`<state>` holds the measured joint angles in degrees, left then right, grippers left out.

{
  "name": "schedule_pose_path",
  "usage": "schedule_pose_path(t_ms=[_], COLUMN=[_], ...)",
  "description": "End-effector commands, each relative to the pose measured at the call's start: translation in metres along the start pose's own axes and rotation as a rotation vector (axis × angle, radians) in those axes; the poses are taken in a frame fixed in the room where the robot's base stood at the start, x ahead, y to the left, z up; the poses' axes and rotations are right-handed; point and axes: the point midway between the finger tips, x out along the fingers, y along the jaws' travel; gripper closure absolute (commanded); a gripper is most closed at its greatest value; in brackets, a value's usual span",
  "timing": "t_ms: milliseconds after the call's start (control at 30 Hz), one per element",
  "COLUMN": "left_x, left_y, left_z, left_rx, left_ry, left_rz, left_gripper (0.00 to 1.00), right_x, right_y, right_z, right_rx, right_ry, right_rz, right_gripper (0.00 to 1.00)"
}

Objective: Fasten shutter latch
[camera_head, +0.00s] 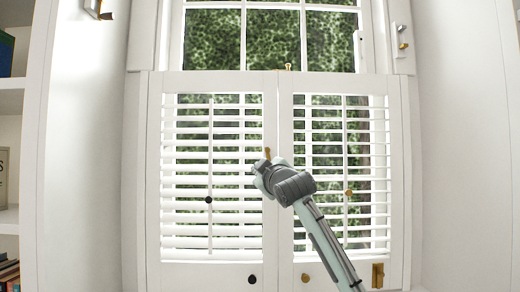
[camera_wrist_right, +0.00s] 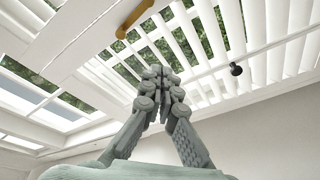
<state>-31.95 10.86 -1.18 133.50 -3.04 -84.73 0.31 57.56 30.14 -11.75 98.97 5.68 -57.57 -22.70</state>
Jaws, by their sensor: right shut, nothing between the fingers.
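A pair of white louvered shutters (camera_head: 276,225) stands closed or nearly closed in front of the window. A small brass latch piece (camera_head: 267,153) sits upright at the inner edge of the left panel, near the seam. In the right wrist view, a brass bar (camera_wrist_right: 134,18), likely the same latch, lies across a white frame member. My right gripper (camera_head: 259,167) is shut and empty, just below and left of the brass piece in the head view. In the right wrist view, its fingertips (camera_wrist_right: 159,73) meet, apart from the bar. My left gripper is out of view.
A black knob (camera_head: 252,279) and a brass knob (camera_head: 306,278) sit low on the panels. A brass fitting (camera_head: 288,66) is on the top edge, and a brass plate (camera_head: 377,275) is at lower right. A shelf (camera_head: 10,83) stands at left. White walls flank the window.

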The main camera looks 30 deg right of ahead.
Motion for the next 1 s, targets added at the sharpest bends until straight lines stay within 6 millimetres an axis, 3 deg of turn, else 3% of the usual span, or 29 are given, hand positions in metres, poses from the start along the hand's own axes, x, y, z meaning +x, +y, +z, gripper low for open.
schedule_pose_path(t_ms=[33,100,233,667,833,1000], left_x=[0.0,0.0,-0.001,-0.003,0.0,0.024], left_y=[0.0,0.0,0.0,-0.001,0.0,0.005], left_z=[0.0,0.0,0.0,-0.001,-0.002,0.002], left_rx=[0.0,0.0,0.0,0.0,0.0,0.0], left_ry=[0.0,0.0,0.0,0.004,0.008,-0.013], left_rz=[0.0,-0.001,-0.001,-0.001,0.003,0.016], left_gripper=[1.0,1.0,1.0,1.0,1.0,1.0], right_x=[0.0,0.0,-0.001,0.003,0.024,0.058], right_y=[0.022,0.042,0.06,0.063,0.066,0.07], right_z=[-0.013,-0.026,-0.037,-0.039,-0.04,-0.044], right_rx=[-0.008,-0.016,-0.024,-0.024,-0.023,-0.023], right_ry=[0.022,0.041,0.059,0.061,0.058,0.059], right_rz=[0.03,0.056,0.081,0.085,0.084,0.085], right_gripper=[1.0,1.0,1.0,1.0,1.0,1.0])
